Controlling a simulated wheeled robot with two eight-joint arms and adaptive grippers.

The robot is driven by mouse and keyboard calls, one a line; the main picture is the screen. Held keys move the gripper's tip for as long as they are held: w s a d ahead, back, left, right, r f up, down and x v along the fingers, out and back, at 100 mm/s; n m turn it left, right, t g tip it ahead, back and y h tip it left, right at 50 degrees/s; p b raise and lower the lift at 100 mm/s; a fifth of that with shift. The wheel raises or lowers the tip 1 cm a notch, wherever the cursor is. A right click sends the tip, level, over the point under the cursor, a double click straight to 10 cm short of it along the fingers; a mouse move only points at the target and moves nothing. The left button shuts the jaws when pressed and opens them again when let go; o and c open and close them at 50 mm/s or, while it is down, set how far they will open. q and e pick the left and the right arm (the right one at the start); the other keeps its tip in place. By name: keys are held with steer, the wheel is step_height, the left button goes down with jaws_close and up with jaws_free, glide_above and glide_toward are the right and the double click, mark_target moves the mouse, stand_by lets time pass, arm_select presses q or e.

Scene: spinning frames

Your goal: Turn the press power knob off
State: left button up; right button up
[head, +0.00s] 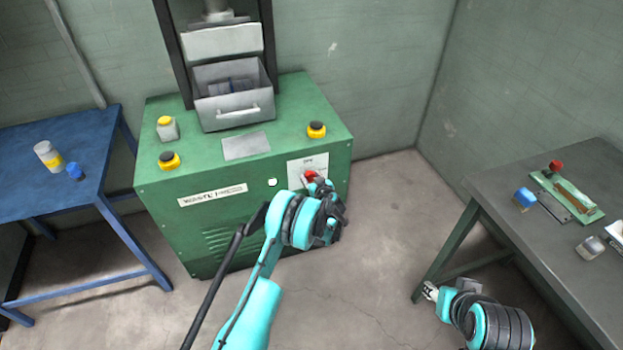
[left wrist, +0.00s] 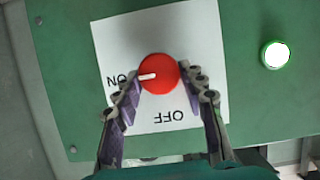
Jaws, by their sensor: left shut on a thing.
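The red power knob (left wrist: 161,74) sits on a white label plate (left wrist: 200,35) on the green press (head: 225,215). The knob's white pointer points at the word ON; OFF is printed on another side of the plate. The wrist picture shows the letters upside down. My left gripper (left wrist: 160,88) is shut on the red knob, one finger on each side. In the head view the knob (head: 310,176) shows just past my left gripper, which hides part of it. My right gripper (head: 431,291) is low at the right, near a table leg, away from the press; its finger opening is unclear.
A lit white button (left wrist: 276,54) is beside the plate. Yellow-and-black buttons (head: 316,130) and a metal drawer (head: 233,108) are on the press top. A blue table (head: 95,215) stands left. A grey workbench (head: 540,165) stands right, close to my right arm.

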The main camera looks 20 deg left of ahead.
arm_select(q)
steer(key=n, duration=0.1)
steer(key=n+t+h, duration=0.1)
steer(key=n, duration=0.1)
steer(key=shift+s+a, duration=0.1)
steer(key=shift+a, duration=0.15)
steer(key=n, duration=0.1)
steer(key=n+t+h, duration=0.1)
steer(key=shift+s+a+f+n+t, duration=0.1)
steer(key=shift+f+n+t, duration=0.05)
steer(key=shift+n+t, duration=0.15)
steer(key=n+t+h, duration=0.1)
steer(key=n, duration=0.2)
steer(key=shift+f+t, duration=0.2)
steer(key=shift+t, duration=0.2)
steer(key=shift+a+f+n+t+h, duration=0.15)
steer(key=shift+n+t, duration=0.15)
steer(key=shift+n, duration=0.45)
steer(key=shift+d+n+t+h, duration=0.15)
steer(key=shift+n+t, duration=0.15)
steer(key=shift+n, duration=0.45)
steer(key=shift+s+a+n, duration=0.1)
steer(key=shift+n, duration=0.2)
